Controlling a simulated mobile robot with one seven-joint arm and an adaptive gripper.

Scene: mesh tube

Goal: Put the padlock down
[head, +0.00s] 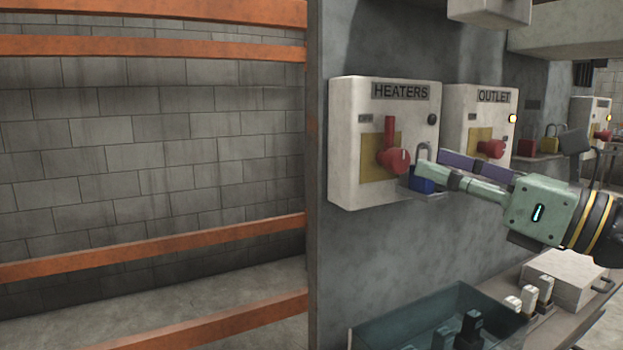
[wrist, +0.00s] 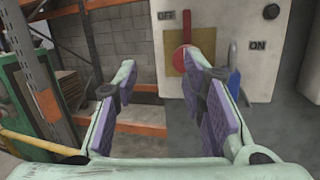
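A blue padlock (head: 422,181) with a grey shackle sits at a small grey ledge (head: 406,189) on the lower right of the HEATERS box (head: 342,140). My gripper (head: 436,165) reaches in from the right, its fingertips close beside the padlock. In the wrist view my gripper (wrist: 163,75) has its two purple-padded fingers wide apart with nothing between them. The padlock (wrist: 234,86) shows there just outside the right finger, which partly hides it. I cannot tell whether they touch.
A red switch handle (head: 392,157) sticks out left of the padlock. The OUTLET box (head: 455,125) is close behind my fingers. Below are a teal bin (head: 385,335) and a white box (head: 563,280).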

